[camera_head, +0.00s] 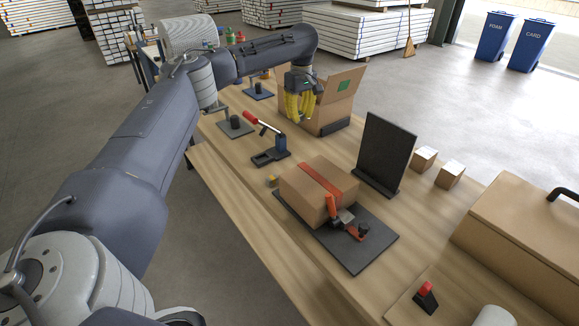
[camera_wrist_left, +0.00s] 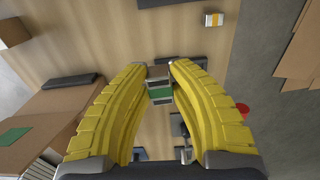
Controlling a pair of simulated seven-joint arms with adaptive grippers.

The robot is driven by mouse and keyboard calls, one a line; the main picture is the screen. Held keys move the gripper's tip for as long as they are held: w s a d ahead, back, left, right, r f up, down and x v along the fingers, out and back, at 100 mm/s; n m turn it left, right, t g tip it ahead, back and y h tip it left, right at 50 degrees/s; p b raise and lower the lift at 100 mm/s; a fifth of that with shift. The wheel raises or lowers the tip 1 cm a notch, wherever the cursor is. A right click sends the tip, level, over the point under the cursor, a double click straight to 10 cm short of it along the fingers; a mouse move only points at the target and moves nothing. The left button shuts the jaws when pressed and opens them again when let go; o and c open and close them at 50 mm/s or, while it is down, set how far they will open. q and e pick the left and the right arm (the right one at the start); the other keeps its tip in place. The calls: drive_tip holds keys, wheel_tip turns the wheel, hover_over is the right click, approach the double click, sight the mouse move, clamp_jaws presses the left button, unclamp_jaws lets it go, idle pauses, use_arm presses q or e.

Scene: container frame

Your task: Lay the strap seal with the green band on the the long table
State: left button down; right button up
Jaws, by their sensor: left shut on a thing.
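The strap seal with the green band (camera_wrist_left: 160,92) is a small grey piece between the two yellow fingers of my left gripper (camera_wrist_left: 160,68) in the left wrist view. The fingers are shut on it near their tips. The long table's wooden top also shows below the fingers in the left wrist view (camera_wrist_left: 110,35). My right gripper is in neither view.
The open carton (camera_head: 334,115) with a green label stands close beside my left gripper. A red-handled tool (camera_head: 268,151), a yellow-banded piece (camera_head: 272,181), a taped box (camera_head: 305,190) on a dark mat and a black upright panel (camera_head: 385,150) occupy the table. Its front strip is clear.

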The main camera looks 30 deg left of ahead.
use_arm(q)
wheel_tip(320, 180, down, 20)
drive_tip(key=shift+d, duration=0.1)
idle(0.7)
drive_tip(key=shift+f, duration=0.15)
drive_tip(key=c, duration=1.3)
unclamp_jaws()
drive_tip(key=shift+o, duration=0.2)
wheel_tip(320, 180, up, 12)
drive_tip(key=shift+r, duration=0.2)
